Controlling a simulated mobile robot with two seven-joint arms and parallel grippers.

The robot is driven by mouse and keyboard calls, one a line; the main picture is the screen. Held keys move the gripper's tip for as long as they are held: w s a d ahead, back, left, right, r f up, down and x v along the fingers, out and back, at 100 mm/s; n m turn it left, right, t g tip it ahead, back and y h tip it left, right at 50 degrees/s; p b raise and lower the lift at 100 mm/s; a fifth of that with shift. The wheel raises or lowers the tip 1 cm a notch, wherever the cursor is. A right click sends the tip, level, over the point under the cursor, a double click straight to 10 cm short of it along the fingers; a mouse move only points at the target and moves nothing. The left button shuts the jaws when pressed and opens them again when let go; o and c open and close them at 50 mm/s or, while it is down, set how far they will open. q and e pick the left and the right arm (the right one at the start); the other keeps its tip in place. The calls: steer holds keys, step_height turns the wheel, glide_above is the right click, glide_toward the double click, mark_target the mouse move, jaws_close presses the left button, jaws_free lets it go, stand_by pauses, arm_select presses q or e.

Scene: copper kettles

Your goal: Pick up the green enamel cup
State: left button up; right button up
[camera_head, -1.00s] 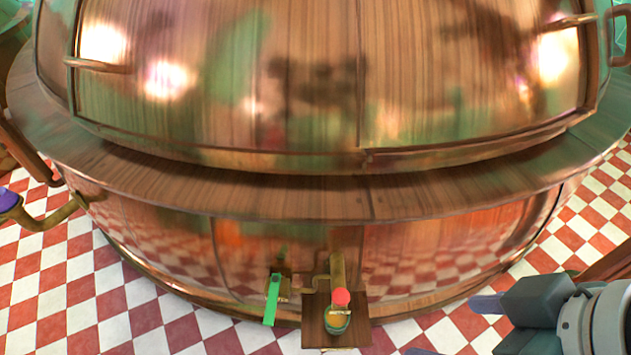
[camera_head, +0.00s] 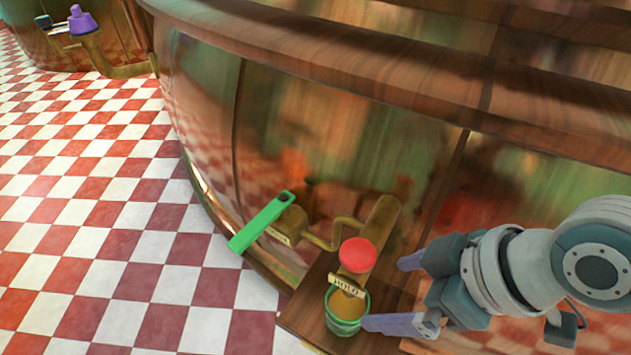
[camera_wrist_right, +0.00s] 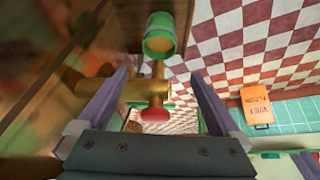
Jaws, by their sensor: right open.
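The green enamel cup (camera_head: 342,322) stands on a small wooden shelf (camera_head: 300,306) below a brass tap with a red knob (camera_head: 357,255). Its inside looks amber. A label that seems to read "HOLD" partly covers its far rim. My right gripper (camera_head: 388,293) is open and empty, just right of the cup, with its lower fingertip close to the cup's side. In the right wrist view the cup (camera_wrist_right: 160,38) shows beyond the open fingertips, roughly centred between them, with the tap's brass pipe and red knob nearer. My left gripper is not in view.
A large copper kettle (camera_head: 300,120) curves behind the shelf. A long green lever (camera_head: 262,222) juts out left of the tap. A purple object (camera_head: 82,20) sits at the far left. The right wrist view shows an orange "WET FLOOR" sign (camera_wrist_right: 257,106). The checkered floor at left is clear.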

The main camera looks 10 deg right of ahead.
mark_target(356, 299)
steer(key=b+x, duration=0.3)
steer(key=x, duration=0.3)
steer(key=b+x, duration=0.4)
steer(key=shift+s+d+f+b, duration=0.15)
steer(key=shift+d+f+b, duration=0.15)
steer(key=shift+f, duration=0.25)
steer(key=shift+a+f, duration=0.15)
steer(key=shift+a, duration=0.05)
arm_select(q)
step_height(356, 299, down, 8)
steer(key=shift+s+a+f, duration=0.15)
arm_select(e)
steer(key=shift+c, duration=0.5)
jaws_close()
